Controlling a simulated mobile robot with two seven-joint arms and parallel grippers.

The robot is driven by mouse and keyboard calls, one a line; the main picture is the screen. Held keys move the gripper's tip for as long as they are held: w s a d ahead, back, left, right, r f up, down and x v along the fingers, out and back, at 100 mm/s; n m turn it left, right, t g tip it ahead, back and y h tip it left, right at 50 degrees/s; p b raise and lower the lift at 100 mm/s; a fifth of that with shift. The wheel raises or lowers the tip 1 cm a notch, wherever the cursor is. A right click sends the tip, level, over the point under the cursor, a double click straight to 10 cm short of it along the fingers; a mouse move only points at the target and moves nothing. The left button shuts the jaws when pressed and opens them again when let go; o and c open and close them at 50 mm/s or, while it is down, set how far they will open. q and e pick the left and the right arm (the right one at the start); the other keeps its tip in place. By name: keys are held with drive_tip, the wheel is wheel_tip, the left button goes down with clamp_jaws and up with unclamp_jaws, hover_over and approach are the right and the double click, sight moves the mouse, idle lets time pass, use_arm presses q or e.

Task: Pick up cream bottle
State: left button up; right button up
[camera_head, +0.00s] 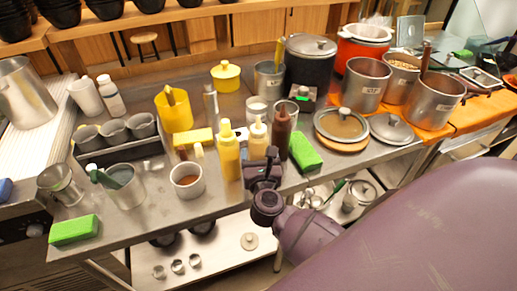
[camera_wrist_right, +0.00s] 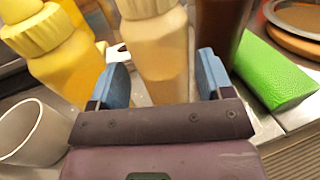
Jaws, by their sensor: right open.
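The cream bottle (camera_head: 258,139) stands upright on the steel counter, between a yellow bottle (camera_head: 229,155) on its left and a dark brown bottle (camera_head: 281,130) on its right. My right gripper (camera_head: 262,172) is in front of the cream bottle and hides its lower part in the head view. In the right wrist view, the blue fingers of my right gripper (camera_wrist_right: 162,74) are spread apart, with the cream bottle (camera_wrist_right: 154,50) showing between and beyond them. I cannot tell whether the fingers touch it. My left gripper is not in view.
A green sponge (camera_head: 304,151) lies right of the brown bottle. A white cup (camera_head: 187,181) with brown contents stands left of the yellow bottle. Pots, including a black one (camera_head: 309,70), fill the back right. A lower shelf (camera_head: 215,258) is below the counter.

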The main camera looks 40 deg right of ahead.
sight(258, 146)
drive_tip(key=shift+x, duration=1.85)
drive_tip(key=shift+f, duration=0.1)
drive_tip(key=shift+c, duration=0.4)
drive_tip(key=c, duration=0.4)
wheel_tip(258, 146, up, 19)
drive_tip(key=p, duration=0.4)
drive_tip(key=shift+f, duration=0.1)
drive_tip(key=shift+r, duration=0.65)
